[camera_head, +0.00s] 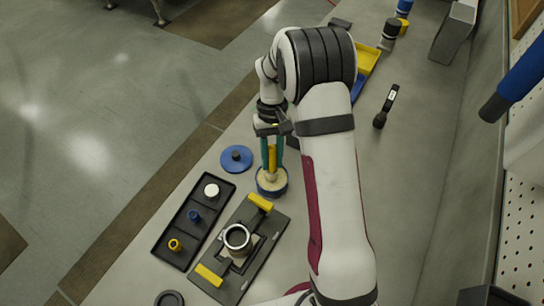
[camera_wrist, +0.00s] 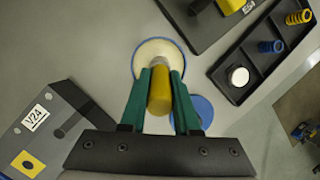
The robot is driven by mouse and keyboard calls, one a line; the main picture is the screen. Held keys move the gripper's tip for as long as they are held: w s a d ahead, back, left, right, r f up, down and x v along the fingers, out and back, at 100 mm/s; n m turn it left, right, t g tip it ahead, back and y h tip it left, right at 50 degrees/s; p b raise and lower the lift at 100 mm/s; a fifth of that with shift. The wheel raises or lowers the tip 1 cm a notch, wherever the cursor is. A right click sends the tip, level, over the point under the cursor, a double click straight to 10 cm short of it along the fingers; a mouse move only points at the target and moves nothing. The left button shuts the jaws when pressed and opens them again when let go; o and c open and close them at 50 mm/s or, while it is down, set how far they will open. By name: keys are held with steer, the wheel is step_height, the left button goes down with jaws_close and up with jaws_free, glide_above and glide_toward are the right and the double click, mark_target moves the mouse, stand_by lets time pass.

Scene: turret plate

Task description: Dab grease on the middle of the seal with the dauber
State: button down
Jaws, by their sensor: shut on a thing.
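My gripper (camera_head: 271,150) is shut on the yellow handle of the dauber (camera_head: 272,160). Its teal fingers (camera_wrist: 160,88) grip both sides of the dauber (camera_wrist: 160,92) in the wrist view. The dauber points down at a round blue pot of cream-coloured grease (camera_head: 272,188); the pot also shows in the wrist view (camera_wrist: 141,64). The dauber's lower end is over or in the grease; I cannot tell how deep. A dark ring with a pale rim, seemingly the seal (camera_head: 237,237), sits mid-plate on the dark turret plate (camera_head: 268,222), apart from my gripper.
Yellow blocks (camera_head: 260,202) stand at the plate's ends. A black tray (camera_head: 166,257) with white, blue and yellow parts lies left of it. A blue lid (camera_head: 229,165) lies beside the pot.

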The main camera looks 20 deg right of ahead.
steer(key=shift+r, duration=3.5)
steer(key=shift+r, duration=0.1)
step_height(320, 180, up, 15)
steer(key=s, duration=0.3)
steer(key=w+a+f+t+y, duration=0.1)
steer(key=w+a+f, duration=0.1)
steer(key=a+f, duration=0.6)
steer(key=w+a+f+t+y, duration=0.1)
steer(key=w+a+f, duration=0.1)
steer(key=a+f, duration=0.6)
steer(key=shift+a+f+m+t+y, duration=0.15)
steer(key=shift+m+t+y, duration=0.15)
steer(key=shift+t+y, duration=0.1)
